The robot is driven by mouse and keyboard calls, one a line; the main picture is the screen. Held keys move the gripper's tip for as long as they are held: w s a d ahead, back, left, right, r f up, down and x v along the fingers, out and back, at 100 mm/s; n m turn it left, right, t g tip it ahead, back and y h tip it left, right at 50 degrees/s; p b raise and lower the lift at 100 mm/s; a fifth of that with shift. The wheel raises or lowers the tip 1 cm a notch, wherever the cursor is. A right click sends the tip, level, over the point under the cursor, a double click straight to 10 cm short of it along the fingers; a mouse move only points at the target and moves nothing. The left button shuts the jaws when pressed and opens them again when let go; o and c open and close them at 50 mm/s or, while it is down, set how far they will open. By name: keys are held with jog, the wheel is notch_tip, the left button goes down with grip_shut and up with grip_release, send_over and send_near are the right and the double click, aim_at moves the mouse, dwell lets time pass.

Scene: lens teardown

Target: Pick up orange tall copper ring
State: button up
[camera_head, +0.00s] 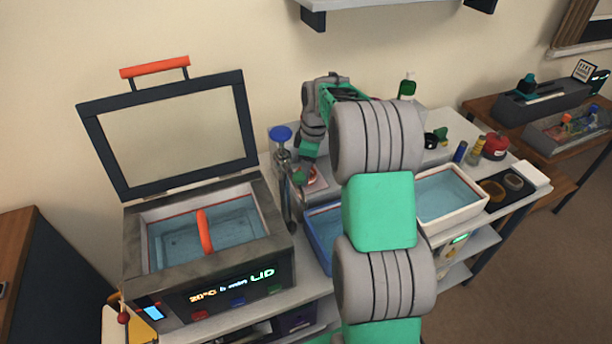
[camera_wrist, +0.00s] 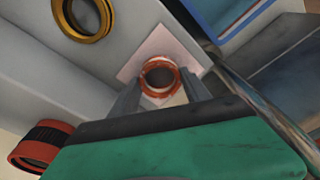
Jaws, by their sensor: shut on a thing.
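The orange tall copper ring (camera_wrist: 160,66) is in the middle of the wrist view, over a pale square pad (camera_wrist: 141,57). My gripper (camera_wrist: 161,88) is shut on this ring, with a grey finger on either side of it. I cannot tell whether the ring touches the pad or hangs just above it. In the head view my gripper (camera_head: 297,178) reaches down at the back of the bench, left of the blue tray. The ring is too small and too covered there to make out clearly.
In the wrist view a gold ring (camera_wrist: 83,18) and a red-and-black ring (camera_wrist: 41,143) lie to the left. A blue tray (camera_head: 322,232) and a white water basin (camera_head: 447,196) stand right of my gripper. An open-lidded bath (camera_head: 209,276) stands to the left.

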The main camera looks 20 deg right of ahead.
jog(key=c, duration=0.4)
